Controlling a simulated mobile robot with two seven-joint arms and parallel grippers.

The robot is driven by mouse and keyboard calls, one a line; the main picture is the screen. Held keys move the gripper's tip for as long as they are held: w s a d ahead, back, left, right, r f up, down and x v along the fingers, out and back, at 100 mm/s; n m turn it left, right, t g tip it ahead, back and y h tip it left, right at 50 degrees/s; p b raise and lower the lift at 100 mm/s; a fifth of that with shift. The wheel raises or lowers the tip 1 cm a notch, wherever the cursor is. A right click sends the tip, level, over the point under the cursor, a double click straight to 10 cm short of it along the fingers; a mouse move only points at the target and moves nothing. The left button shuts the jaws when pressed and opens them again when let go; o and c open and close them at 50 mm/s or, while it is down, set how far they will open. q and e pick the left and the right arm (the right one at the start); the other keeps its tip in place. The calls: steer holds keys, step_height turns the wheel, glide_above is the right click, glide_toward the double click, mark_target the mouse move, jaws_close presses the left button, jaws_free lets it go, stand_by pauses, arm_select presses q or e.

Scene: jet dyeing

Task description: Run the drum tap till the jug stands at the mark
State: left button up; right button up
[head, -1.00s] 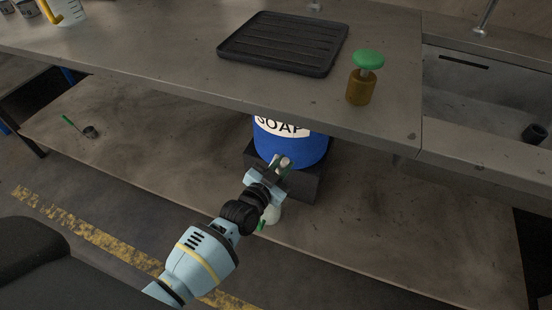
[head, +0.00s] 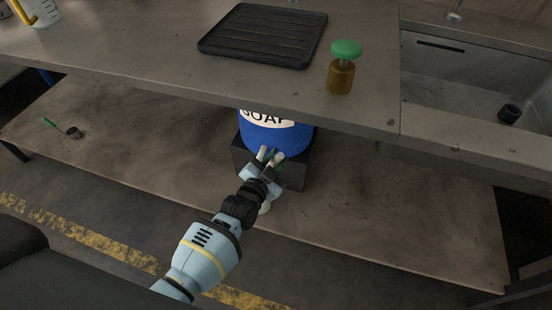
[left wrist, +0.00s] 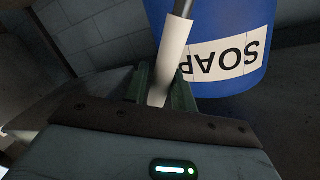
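The blue drum (head: 275,137), labelled SOAP, sits on a dark block on the lower shelf; the left wrist view shows it upside down (left wrist: 225,75). My left gripper (head: 269,158) is in front of it. In the left wrist view its green fingers (left wrist: 161,88) stand on both sides of a white-sleeved lever (left wrist: 172,50), apparently the tap's, and look closed on it. The tap's spout is hidden. A pale vessel (head: 265,208), perhaps the jug, is mostly hidden below my gripper; its mark and level cannot be seen. My right gripper is not in view.
The bench top (head: 150,60) overhangs the drum.

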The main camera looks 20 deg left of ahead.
mark_target(274, 163)
arm_select(q)
steer(key=shift+o, duration=1)
steer(key=shift+s+a, duration=0.15)
steer(key=shift+s, duration=0.35)
steer(key=p+v, duration=0.1)
steer(key=v, duration=0.4)
steer(key=shift+s+r+p, duration=0.1)
steer(key=shift+s+p, duration=0.2)
steer(key=shift+s+a, duration=0.15)
steer(key=shift+s, duration=0.45)
